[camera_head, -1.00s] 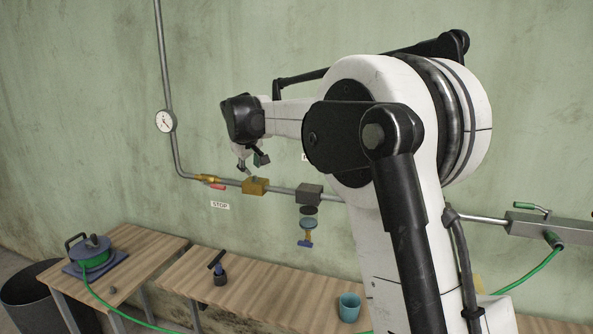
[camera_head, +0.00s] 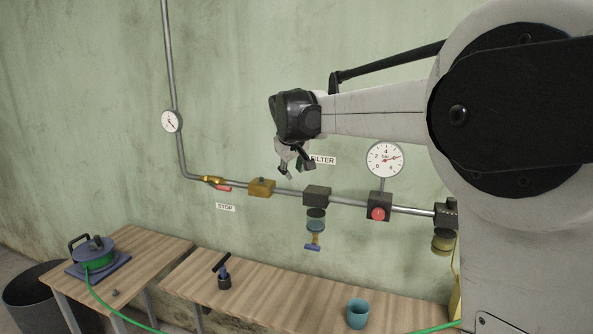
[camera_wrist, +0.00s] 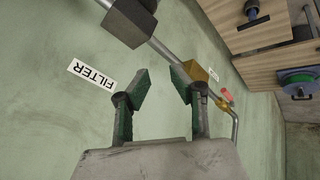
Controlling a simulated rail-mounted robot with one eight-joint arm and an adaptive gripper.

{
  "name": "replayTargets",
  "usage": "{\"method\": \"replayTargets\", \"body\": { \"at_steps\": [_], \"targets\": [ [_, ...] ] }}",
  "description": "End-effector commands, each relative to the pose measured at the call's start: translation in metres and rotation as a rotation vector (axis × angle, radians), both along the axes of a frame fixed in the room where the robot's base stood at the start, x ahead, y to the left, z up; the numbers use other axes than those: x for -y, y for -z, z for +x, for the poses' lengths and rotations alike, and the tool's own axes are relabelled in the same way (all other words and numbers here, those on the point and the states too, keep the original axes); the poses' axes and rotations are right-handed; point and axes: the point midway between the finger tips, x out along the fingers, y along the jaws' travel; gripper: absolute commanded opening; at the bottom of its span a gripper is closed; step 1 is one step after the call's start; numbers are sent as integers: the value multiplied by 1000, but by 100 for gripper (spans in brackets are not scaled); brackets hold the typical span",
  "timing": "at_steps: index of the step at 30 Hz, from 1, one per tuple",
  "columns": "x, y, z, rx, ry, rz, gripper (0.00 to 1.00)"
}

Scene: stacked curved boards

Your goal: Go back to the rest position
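My gripper (camera_head: 296,171) hangs in front of the green wall, above the pipe and left of the FILTER label (camera_head: 322,160). In the wrist view my gripper (camera_wrist: 160,88) has its two green-padded fingers apart, with nothing between them. The FILTER label also shows in the wrist view (camera_wrist: 92,75), left of the fingers. No rest position is marked in these views.
The pipe carries a brass block (camera_head: 261,187), a dark block (camera_head: 317,196) with a bowl below, and a gauge (camera_head: 385,160). A yellow valve with red handle (camera_head: 215,183) is left. Benches below hold a hose reel (camera_head: 93,253), a black-handled tool (camera_head: 223,272) and a teal cup (camera_head: 358,313).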

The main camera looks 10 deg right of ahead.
Motion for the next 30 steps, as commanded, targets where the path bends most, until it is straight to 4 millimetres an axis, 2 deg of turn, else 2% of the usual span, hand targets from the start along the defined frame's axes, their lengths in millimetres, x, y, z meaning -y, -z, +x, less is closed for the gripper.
{"method": "replayTargets", "body": {
  "at_steps": [7, 11, 14, 20, 30],
  "targets": [
    [0, 0, -1, 0, 2, 1, 22],
    [2, -1, -18, 3, 11, 16, 22],
    [5, 0, -45, 6, 28, 37, 22],
    [12, 7, -113, 16, 69, 94, 22],
    [18, 41, -231, 33, 141, 194, 22]
  ]
}}
